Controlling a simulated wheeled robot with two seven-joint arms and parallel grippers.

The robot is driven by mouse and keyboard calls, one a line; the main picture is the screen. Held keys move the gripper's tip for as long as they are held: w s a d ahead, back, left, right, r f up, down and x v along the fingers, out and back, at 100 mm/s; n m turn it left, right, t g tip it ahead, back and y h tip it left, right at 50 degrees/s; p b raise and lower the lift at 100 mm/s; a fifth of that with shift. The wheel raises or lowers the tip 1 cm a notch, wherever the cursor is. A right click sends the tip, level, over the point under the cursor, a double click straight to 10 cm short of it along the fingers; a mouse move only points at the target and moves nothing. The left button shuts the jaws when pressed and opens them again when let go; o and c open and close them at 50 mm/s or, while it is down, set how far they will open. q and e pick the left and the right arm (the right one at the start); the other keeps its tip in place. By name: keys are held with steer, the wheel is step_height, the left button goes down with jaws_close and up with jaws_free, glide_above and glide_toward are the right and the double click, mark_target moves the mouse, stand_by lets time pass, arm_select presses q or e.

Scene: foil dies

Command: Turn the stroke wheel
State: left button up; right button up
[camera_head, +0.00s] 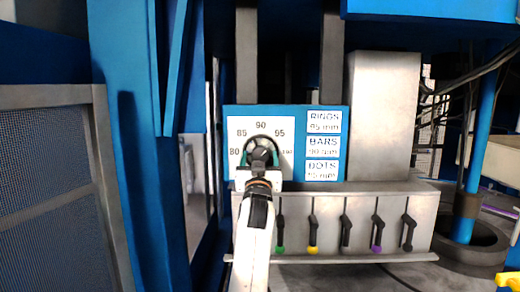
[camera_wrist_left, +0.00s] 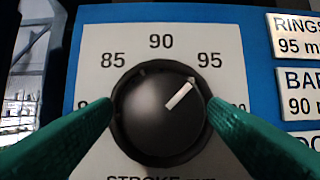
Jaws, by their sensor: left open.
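The stroke wheel is a round black knob (camera_wrist_left: 150,125) on a white dial plate (camera_wrist_left: 95,45) marked with numbers and the word STROKE. It also shows in the head view (camera_head: 262,139), partly hidden behind my left gripper (camera_head: 262,158). Its white pointer line (camera_wrist_left: 179,95) points up and right, toward 95. My left gripper (camera_wrist_left: 160,110) is open, with one green finger on each side of the knob. I cannot tell whether the fingers touch it. My right gripper is not in view.
Signs on the blue panel (camera_head: 231,112) read RINGS 95 mm, BARS 90 mm and DOTS. Below, a grey ledge (camera_head: 400,190) carries several black levers, some with green, yellow or purple ends. A blue post (camera_head: 125,120) and mesh guard (camera_head: 45,150) stand left.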

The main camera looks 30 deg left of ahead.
arm_select(q)
steer(key=shift+w+a+r, duration=0.2)
steer(key=shift+w+r, duration=0.15)
steer(key=shift+w, duration=0.25)
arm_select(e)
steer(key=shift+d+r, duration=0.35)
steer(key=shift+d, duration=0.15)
arm_select(q)
steer(key=c, duration=1)
